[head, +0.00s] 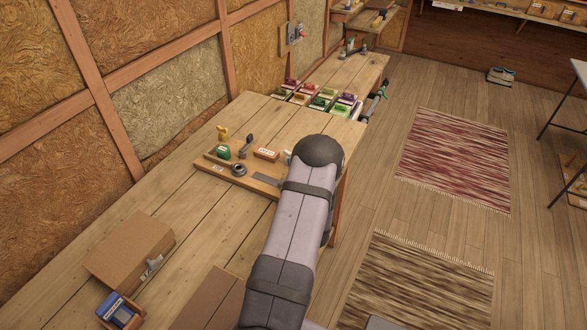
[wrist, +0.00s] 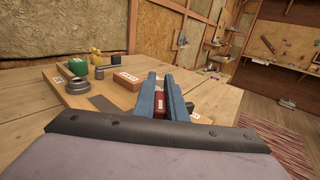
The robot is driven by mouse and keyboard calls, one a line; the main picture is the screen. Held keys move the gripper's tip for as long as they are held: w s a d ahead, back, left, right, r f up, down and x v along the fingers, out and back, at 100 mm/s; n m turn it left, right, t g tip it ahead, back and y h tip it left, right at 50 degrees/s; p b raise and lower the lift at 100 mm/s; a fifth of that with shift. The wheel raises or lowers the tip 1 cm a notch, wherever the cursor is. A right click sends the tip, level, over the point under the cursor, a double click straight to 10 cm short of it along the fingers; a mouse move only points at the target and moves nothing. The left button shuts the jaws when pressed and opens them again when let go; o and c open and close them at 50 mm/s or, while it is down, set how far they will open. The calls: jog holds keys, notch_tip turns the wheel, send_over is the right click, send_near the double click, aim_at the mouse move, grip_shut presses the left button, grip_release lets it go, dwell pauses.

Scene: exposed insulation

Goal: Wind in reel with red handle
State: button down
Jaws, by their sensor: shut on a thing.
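In the wrist view, my gripper (wrist: 162,78) has blue fingers around a red piece (wrist: 160,103) with a pale mark, and they are shut on it. The fingers hide much of the red piece, and I cannot tell whether it is the reel's red handle. No whole reel with a red handle is clear in either view. In the head view my arm reaches over the right edge of the workbench (head: 190,205), and its dark rounded joint hides the gripper.
Left of the fingers, a wooden board (head: 228,172) bears a green item (head: 223,153), a grey ring (head: 239,170) and an orange-brown block (head: 266,154). Several coloured boxes (head: 318,95) stand farther back. A cardboard box (head: 130,248) lies at the near left. The bench middle is clear.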

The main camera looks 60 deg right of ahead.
dwell(0.4)
jog(key=c, duration=1.8)
grip_release()
jog(key=shift+s, duration=0.1)
jog(key=b+v, duration=0.2)
jog(key=v, duration=0.4)
jog(key=shift+f+b, duration=0.1)
jog(key=shift+b, duration=0.25)
jog(key=shift+s+a, duration=0.3)
jog(key=shift+a, duration=0.3)
jog(key=shift+o, duration=0.6)
